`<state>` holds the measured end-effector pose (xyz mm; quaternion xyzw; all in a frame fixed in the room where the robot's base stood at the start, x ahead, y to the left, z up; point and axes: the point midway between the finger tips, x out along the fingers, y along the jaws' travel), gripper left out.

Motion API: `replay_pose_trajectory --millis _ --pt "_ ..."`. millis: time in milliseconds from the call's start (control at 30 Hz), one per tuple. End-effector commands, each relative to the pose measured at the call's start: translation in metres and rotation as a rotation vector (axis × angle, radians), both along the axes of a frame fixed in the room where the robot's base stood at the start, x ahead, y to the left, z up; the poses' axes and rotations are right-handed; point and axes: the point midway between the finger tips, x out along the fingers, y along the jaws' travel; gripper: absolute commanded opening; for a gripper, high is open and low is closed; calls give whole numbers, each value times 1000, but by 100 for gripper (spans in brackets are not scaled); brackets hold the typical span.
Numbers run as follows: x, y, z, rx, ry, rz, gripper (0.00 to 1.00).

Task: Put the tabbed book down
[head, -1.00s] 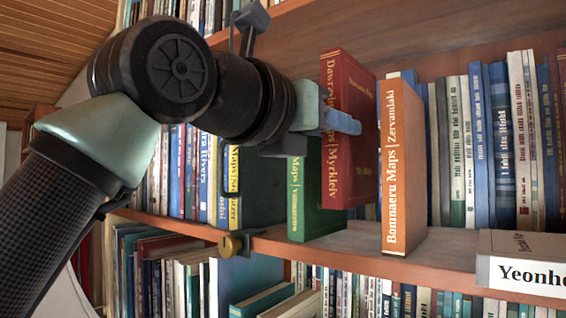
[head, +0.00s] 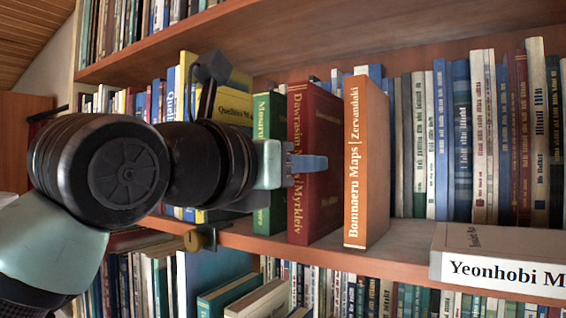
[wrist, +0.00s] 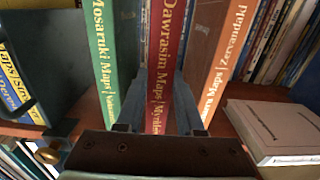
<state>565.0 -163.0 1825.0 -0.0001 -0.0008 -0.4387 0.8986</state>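The red book "Dawrasim Maps | Myrkleiv" (head: 318,205) is upright on the middle shelf board, or very close above it; I cannot see a gap under it. No tab is visible on it. It is between a green book (head: 268,205) on the left and an orange book (head: 365,170) on the right. My gripper (head: 305,163) has its blue fingers on both sides of the red book and looks shut on it. The wrist view shows the red spine (wrist: 163,70) between the fingers; its lower end is hidden behind my gripper.
A row of books (head: 480,140) stands behind. A brass knob (head: 195,240) sits at the shelf's front edge, below my gripper. Books fill the shelf below.

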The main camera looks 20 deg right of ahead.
Motion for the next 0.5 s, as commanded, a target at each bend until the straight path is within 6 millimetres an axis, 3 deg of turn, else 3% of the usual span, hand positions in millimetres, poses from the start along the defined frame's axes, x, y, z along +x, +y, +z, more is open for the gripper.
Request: replay_pose_trajectory --millis 33,133,500 --pt "0 0 0 1 1 0 46" --pt "0 0 0 1 1 0 64" --pt "0 0 4 1 1 0 65"
